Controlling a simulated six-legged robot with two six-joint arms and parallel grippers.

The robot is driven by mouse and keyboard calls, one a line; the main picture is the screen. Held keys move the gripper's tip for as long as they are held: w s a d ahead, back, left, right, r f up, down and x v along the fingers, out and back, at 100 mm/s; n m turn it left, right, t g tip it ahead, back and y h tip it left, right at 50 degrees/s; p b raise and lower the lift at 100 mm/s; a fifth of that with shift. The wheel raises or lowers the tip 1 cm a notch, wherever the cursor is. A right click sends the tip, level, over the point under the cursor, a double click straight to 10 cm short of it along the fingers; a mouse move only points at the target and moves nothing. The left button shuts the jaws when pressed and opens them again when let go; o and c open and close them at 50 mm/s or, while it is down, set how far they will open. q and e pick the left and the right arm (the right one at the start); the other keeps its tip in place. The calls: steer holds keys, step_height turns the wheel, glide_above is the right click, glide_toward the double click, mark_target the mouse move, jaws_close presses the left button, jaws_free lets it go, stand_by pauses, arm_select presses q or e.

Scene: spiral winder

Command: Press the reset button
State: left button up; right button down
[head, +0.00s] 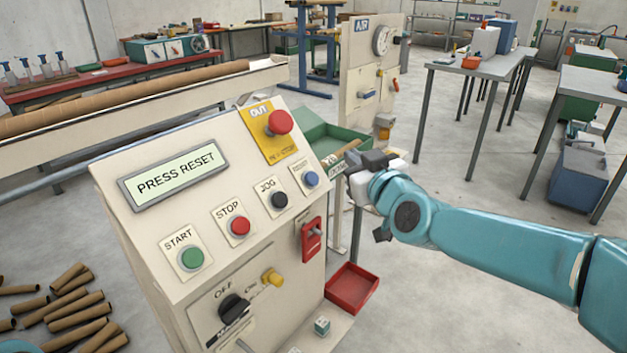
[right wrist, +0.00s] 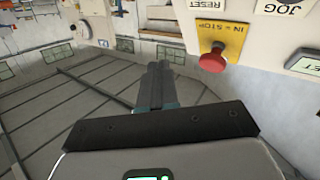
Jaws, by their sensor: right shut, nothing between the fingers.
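The blue reset button (head: 312,179) is at the right end of the button row on the sloping control panel (head: 150,243). The display (head: 175,175) reads "PRESS RESET". My right gripper (head: 352,163) is shut and empty, just right of the panel's edge and apart from the blue button in the head view. In the right wrist view its closed fingers (right wrist: 158,72) point forward, with the RESET label (right wrist: 207,4) to the upper right; the blue button itself is out of that frame. My left gripper is not in view.
A red emergency stop (head: 279,122) on a yellow plate is above the row, also in the right wrist view (right wrist: 213,58). Start (head: 191,258), stop (head: 239,226) and jog (head: 280,199) buttons sit close by. A red bin (head: 352,288) is low on the right.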

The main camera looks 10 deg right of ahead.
mark_target(312, 178)
steer(key=w+a+f+b, duration=0.1)
steer(key=w+a+f, duration=0.3)
steer(key=w+f, duration=0.1)
steer(key=shift+w+f, duration=0.15)
steer(key=shift+f, duration=0.25)
steer(key=shift+w+a+f, duration=0.1)
steer(key=shift+a+f, duration=0.05)
steer(key=shift+a, duration=0.05)
stand_by(2.0)
steer(key=shift+w+a+f, duration=0.1)
steer(key=shift+w+f, duration=0.05)
steer(key=shift+w, duration=0.05)
steer(key=shift+w+a+f, duration=0.2)
steer(key=shift+f, duration=0.1)
stand_by(1.0)
steer(key=shift+s+d+r, duration=0.4)
steer(key=shift+s+r, duration=0.1)
